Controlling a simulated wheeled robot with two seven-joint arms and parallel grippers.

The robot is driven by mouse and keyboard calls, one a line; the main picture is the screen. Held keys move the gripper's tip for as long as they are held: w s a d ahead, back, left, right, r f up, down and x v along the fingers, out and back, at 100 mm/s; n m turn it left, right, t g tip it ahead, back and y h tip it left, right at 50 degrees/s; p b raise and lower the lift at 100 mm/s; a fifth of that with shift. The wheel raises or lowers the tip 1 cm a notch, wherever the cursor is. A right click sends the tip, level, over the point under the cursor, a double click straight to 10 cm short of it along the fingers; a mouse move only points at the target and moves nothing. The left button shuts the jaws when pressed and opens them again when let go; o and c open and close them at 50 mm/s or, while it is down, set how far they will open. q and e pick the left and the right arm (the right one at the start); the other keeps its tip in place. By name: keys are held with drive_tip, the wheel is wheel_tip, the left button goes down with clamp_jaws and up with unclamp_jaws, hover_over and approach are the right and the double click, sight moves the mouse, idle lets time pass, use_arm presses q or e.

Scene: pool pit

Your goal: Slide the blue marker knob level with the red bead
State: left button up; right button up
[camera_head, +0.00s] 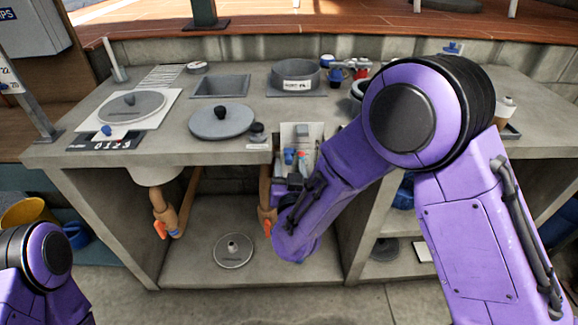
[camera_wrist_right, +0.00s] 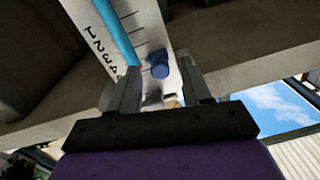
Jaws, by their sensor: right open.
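A white scale panel (camera_head: 297,132) stands upright at the counter's front edge. In the right wrist view the scale (camera_wrist_right: 98,15) has black numbers and ticks beside a light-blue tube (camera_wrist_right: 117,32). The blue marker knob (camera_wrist_right: 158,65) sticks out on the scale, right of the tube's end; it also shows in the head view (camera_head: 288,156). A small reddish spot beside the knob may be the red bead, largely hidden. My right gripper (camera_head: 295,173) is open in front of the panel, its fingers on either side of the knob, with no clear contact. My left gripper is out of view.
The concrete counter (camera_head: 170,105) holds a round grey lid (camera_head: 222,121), a basin (camera_head: 220,86), a bowl (camera_head: 296,75) and a number plate (camera_head: 105,142). Pipes with orange handles (camera_head: 160,229) hang below. A disc (camera_head: 233,250) lies on the lower shelf.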

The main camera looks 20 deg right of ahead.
drive_tip(key=v, duration=0.9)
drive_tip(key=shift+s, duration=0.35)
drive_tip(key=s+d+f+g+y+p, duration=0.1)
drive_tip(key=s+d+f+g, duration=0.15)
drive_tip(key=f, duration=0.35)
drive_tip(key=s+d+f+m+g+y+p, duration=0.1)
drive_tip(key=d+f+g, duration=0.15)
drive_tip(key=f, duration=0.25)
drive_tip(key=s+d+f+g+p, duration=0.1)
drive_tip(key=s+d+f+g, duration=0.15)
drive_tip(key=f, duration=0.35)
drive_tip(key=s+d+f+g+p, duration=0.1)
drive_tip(key=s+d+f+g, duration=0.2)
drive_tip(key=s, duration=0.6)
drive_tip(key=s+d+f+m+g+h+p, duration=0.1)
drive_tip(key=s+d+f+g, duration=0.2)
drive_tip(key=s, duration=0.7)
wheel_tip(320, 180, down, 3)
drive_tip(key=shift+d+f+g, duration=0.1)
drive_tip(key=shift+d+g, duration=0.25)
drive_tip(key=shift+d, duration=0.8)
